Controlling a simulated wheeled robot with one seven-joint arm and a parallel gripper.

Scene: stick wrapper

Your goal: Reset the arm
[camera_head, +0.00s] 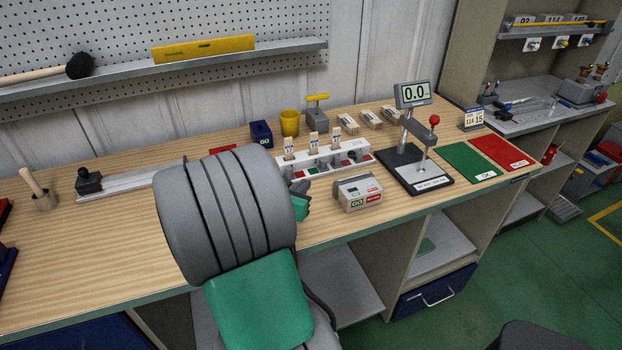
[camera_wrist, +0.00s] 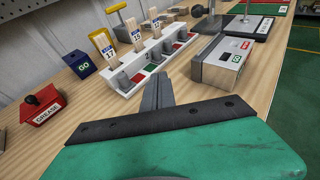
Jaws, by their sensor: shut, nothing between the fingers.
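My gripper (camera_wrist: 158,92) shows in the wrist view with its grey fingers together and nothing between them. It is above the wooden workbench (camera_wrist: 60,148), in front of a white rack (camera_wrist: 148,66) and left of a grey box with GO and red labels (camera_wrist: 222,62). In the head view my arm, grey and green, covers the middle of the bench and hides most of the gripper.
The rack holds several numbered stick bundles (camera_head: 314,141). A scale-like stand (camera_head: 412,165) with a 0.0 display, a green mat (camera_head: 470,162) and a red mat (camera_head: 499,151) lie right. A yellow cup (camera_head: 289,123) stands behind.

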